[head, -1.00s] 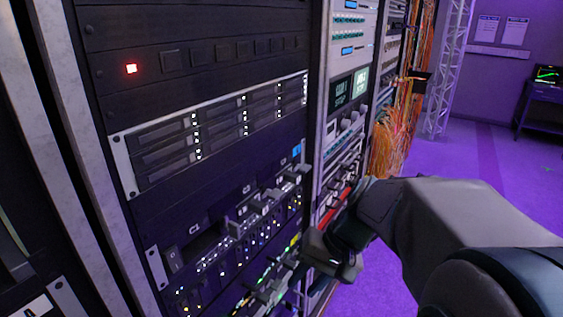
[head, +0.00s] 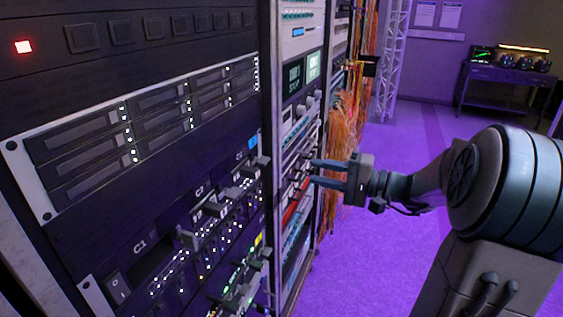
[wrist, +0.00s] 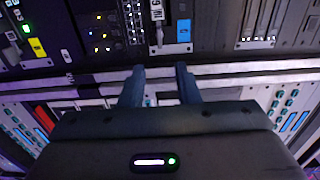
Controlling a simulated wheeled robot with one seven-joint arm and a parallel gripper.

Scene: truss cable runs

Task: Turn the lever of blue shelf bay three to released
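The shelf with a blue tag (head: 253,141) sits low in the near dark rack. Its bays carry small marks; C1 and C2 read, the one farther right is too small to be sure of. Grey levers stick out along it, the farthest right lever (head: 257,163) beside the blue tag. In the wrist view a pale lever (wrist: 156,46) stands just left of a blue tag (wrist: 184,30). My gripper (head: 313,171) is open and empty, right of this shelf and apart from it, in front of the neighbouring rack. Its two fingers (wrist: 160,70) show apart in the wrist view.
A second shelf with a yellow tag (head: 257,240) and levers lies just below. The neighbouring rack (head: 300,130) has protruding knobs and handles; orange cables (head: 348,120) hang beyond it. The purple floor (head: 400,240) to the right is clear.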

